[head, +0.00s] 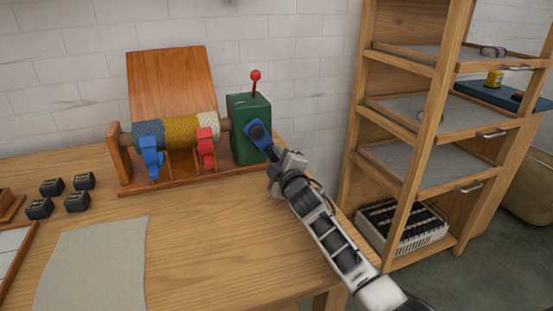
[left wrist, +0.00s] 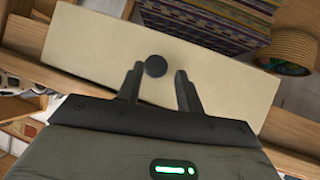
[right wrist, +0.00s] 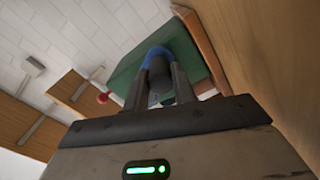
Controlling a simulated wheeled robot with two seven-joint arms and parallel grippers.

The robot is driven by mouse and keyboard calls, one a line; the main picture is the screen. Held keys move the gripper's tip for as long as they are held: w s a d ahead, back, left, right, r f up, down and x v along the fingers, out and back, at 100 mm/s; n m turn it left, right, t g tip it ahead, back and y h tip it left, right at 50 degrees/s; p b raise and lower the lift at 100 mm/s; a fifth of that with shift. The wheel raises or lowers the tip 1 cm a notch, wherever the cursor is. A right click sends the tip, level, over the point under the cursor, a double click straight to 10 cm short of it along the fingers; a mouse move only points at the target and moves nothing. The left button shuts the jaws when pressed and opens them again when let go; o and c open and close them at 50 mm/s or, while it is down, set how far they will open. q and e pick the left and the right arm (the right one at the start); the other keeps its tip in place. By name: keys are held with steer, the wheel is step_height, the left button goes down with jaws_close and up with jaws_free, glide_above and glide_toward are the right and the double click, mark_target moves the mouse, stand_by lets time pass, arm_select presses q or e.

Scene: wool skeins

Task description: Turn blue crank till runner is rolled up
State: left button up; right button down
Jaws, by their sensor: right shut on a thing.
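The blue crank (head: 258,132) is on the front of a green box (head: 250,150) at the right end of the wooden roller stand (head: 190,181). My right gripper (head: 270,154) is shut on the crank's handle. In the right wrist view the dark handle (right wrist: 160,88) is between the fingers, with the blue crank arm (right wrist: 160,52) behind it. The roller carries patterned cloth (head: 183,130), yellow beside blue-grey; I cannot tell how much is wound. My left gripper (left wrist: 157,88) is out of the head view; its fingers are apart near a dark round knob (left wrist: 155,66).
A red-knobbed lever (head: 255,76) rises from the green box. Blue (head: 150,158) and red (head: 205,148) clamp-like parts stand at the roller. A grey cloth (head: 92,265) and several small black boxes (head: 77,201) lie at left. A wooden shelf (head: 400,135) stands right.

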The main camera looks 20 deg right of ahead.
steer(key=shift+a, duration=0.15)
steer(key=c, duration=1.1)
jaws_free()
steer(key=shift+c, duration=0.2)
steer(key=s, duration=1)
steer(key=s+a+p, duration=0.1)
steer(key=s, duration=0.5)
arm_select(q)
steer(key=shift+a+r, duration=0.1)
steer(key=shift+r, duration=0.1)
steer(key=shift+r, duration=0.15)
